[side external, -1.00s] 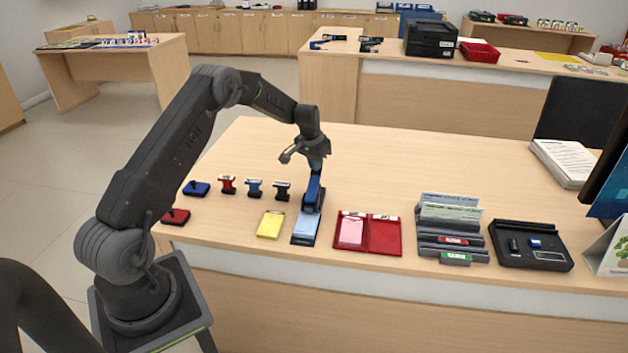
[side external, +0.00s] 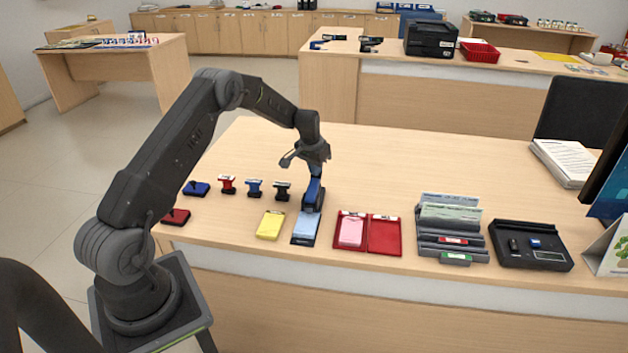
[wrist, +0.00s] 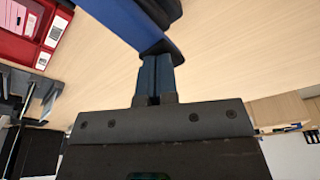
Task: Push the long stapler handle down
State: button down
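The long blue stapler (side external: 313,194) stands on the counter, with light blue paper (side external: 306,226) at its front end. Its blue handle also shows at the top of the wrist view (wrist: 128,17). My gripper (side external: 316,168) is over the rear part of the stapler, pointing down. In the wrist view the two fingers (wrist: 156,62) are together with nothing between them, and their tips meet the edge of the blue handle. Whether they press on it cannot be told. The gripper hides part of the handle's rear in the side view.
Stampers (side external: 254,188) and a yellow pad (side external: 270,225) are left of the stapler. An open red case (side external: 385,236) is close on its right, then a grey slip rack (side external: 450,257) and a black tray (side external: 530,262). The counter (side external: 420,160) behind is clear.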

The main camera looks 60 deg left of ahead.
notch_tip(320, 180, up, 8)
jog(key=shift+f, duration=0.15)
dwell(0.6)
jog(key=s+d+r+m+t, duration=0.1)
jog(key=s+d+r, duration=0.5)
jog(key=d+r, duration=0.3)
jog(key=s+d+r+m+t, duration=0.1)
jog(key=s+d+r, duration=0.5)
jog(key=d+r, duration=0.35)
jog(key=s+d, duration=0.5)
jog(key=s, duration=0.5)
jog(key=s+d+m+t, duration=0.1)
jog(key=s+d, duration=0.4)
jog(key=s, duration=0.6)
jog(key=shift+s+d+h, duration=0.3)
jog(key=shift+d, duration=0.1)
